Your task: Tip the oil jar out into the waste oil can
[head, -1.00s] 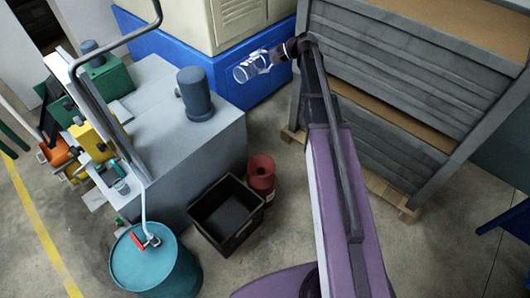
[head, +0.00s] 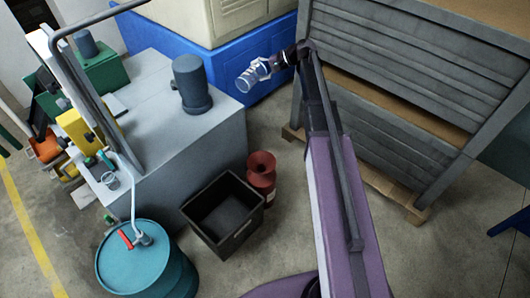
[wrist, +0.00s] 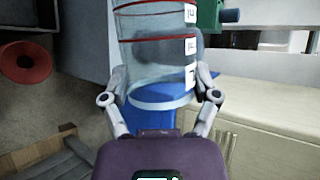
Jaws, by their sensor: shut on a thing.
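The oil jar (head: 252,77) is a clear jar held out in the air in the head view, lying well over on its side with its far end to the left and a little down. In the wrist view the jar (wrist: 155,55) shows red bands and white labels; I cannot tell how much oil is in it. My gripper (wrist: 160,88) is shut on the jar, one finger on each side. The waste oil can (head: 261,170) is red with a funnel-like top and stands on the floor, below and apart from the jar. Its round red top (wrist: 24,62) shows at the left in the wrist view.
A black open crate (head: 222,216) stands beside the can. A teal drum (head: 148,265) with a pump is further left. The grey machine (head: 165,130) with a dark motor (head: 192,85) is left of the jar. A grey shelf unit (head: 395,90) stands close on the right.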

